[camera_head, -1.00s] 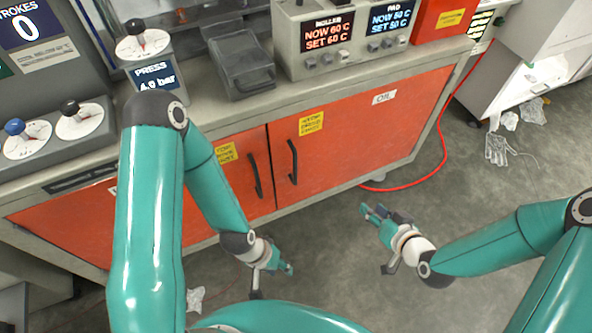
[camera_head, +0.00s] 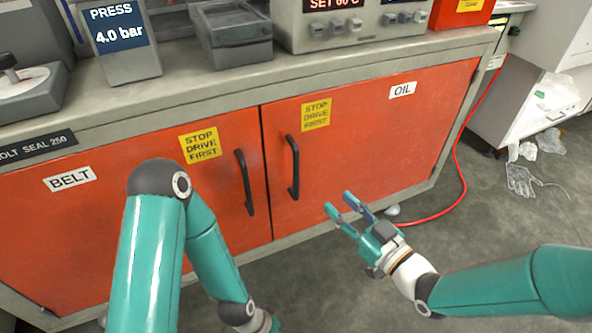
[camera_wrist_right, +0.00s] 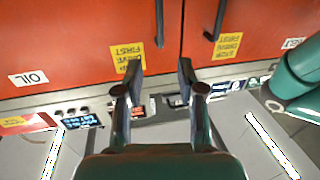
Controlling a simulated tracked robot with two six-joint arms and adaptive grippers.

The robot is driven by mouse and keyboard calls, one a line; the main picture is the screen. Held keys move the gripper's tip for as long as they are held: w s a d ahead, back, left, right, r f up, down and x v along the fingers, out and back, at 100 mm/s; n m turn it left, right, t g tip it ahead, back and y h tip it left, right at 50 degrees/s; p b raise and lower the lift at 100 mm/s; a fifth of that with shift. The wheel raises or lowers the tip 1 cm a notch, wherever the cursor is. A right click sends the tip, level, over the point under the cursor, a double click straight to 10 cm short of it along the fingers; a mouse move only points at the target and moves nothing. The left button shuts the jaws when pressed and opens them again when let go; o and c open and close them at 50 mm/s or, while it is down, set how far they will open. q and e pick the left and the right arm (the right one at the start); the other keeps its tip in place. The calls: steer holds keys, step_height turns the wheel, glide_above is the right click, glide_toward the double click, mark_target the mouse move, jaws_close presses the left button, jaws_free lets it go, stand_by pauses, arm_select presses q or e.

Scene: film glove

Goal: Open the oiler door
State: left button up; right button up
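The oiler door is the right orange door (camera_head: 375,140) of the cabinet, labelled OIL, and it is closed. Its black vertical handle (camera_head: 293,168) is near its left edge. In the right wrist view, which is upside down, the handle (camera_wrist_right: 160,22) hangs at the top, above the fingers. My right gripper (camera_head: 348,203) is open and empty, right of and below the handle and apart from it. It also shows open in the right wrist view (camera_wrist_right: 158,72). My left gripper (camera_head: 266,322) is mostly cut off at the bottom edge, so its fingers are hidden.
The left orange door (camera_head: 110,210), labelled BELT, is closed, with its own black handle (camera_head: 245,182) close beside the oiler handle. A red hose (camera_head: 462,185) runs along the floor at right. Clear plastic gloves (camera_head: 522,180) lie on the floor further right.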

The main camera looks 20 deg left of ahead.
mark_target(298, 164)
steer(key=b+x, duration=0.2)
steer(key=x, duration=1.4)
steer(key=shift+w, duration=0.15)
jaws_close()
